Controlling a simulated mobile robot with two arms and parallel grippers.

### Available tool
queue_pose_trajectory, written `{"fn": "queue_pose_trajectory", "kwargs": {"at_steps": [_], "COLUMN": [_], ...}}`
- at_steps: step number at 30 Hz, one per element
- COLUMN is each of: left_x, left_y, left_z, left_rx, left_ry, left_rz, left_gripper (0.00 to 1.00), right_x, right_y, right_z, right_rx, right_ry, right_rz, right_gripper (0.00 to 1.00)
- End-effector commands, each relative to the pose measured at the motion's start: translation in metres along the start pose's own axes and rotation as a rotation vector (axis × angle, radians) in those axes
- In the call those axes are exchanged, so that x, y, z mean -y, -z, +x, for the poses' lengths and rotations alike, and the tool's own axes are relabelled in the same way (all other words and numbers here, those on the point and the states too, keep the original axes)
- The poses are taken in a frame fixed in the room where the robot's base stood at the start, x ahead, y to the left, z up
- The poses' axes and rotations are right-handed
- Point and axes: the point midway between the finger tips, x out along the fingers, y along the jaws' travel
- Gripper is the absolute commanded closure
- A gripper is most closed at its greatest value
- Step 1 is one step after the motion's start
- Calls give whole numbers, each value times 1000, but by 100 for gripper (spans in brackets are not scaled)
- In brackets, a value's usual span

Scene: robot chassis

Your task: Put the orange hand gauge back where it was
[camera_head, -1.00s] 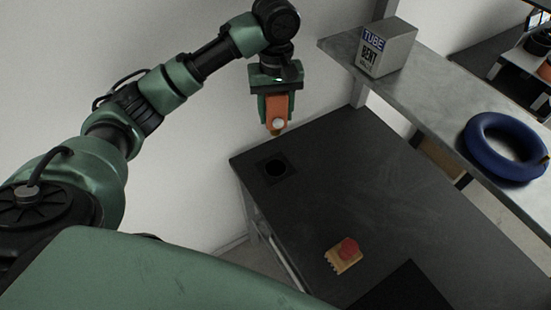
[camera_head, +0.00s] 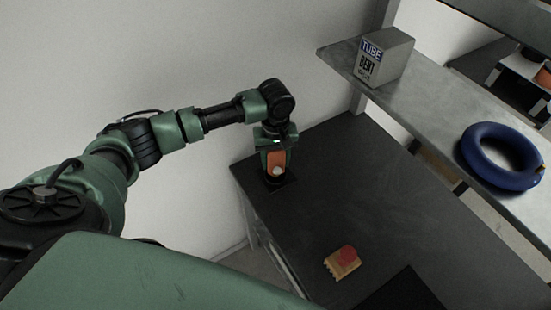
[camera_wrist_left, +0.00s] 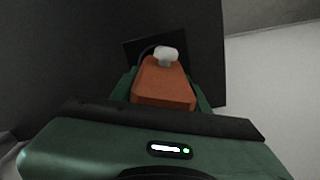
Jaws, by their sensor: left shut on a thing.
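The orange hand gauge (camera_head: 276,160) is held in my left gripper (camera_head: 276,168), low over the far left corner of the dark table. Its pale round knob faces the head camera. Beneath it is a dark square plate (camera_head: 290,182), whose round hole is now hidden behind the gauge and gripper. In the left wrist view the orange gauge (camera_wrist_left: 164,84) sits between the green fingers, with its white knob toward the plate. I cannot tell whether its lower end has entered the hole. My right gripper is not in view.
A red and yellow object (camera_head: 343,261) lies on the dark table (camera_head: 340,200). A grey shelf (camera_head: 430,105) at the right carries a box marked "TUBE BENT" (camera_head: 384,57) and a blue ring (camera_head: 500,157). A white wall stands behind my left arm.

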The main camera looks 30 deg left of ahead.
Motion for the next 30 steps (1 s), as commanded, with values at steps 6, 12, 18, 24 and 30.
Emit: {"fn": "queue_pose_trajectory", "kwargs": {"at_steps": [6,12,18,24,30], "left_x": [-1,0,0,-1,-2], "left_y": [0,0,0,1,1], "left_z": [-1,1,1,-8,-45], "left_rx": [-1,0,0,-1,-3], "left_ry": [-2,0,0,-3,-5], "left_rz": [0,0,0,0,1], "left_gripper": [100,33,33,33,33], "right_x": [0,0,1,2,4], "right_y": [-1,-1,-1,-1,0], "right_z": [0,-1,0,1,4], "right_rx": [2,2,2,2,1], "right_ry": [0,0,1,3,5], "right_rz": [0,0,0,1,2], "right_gripper": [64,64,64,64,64]}}
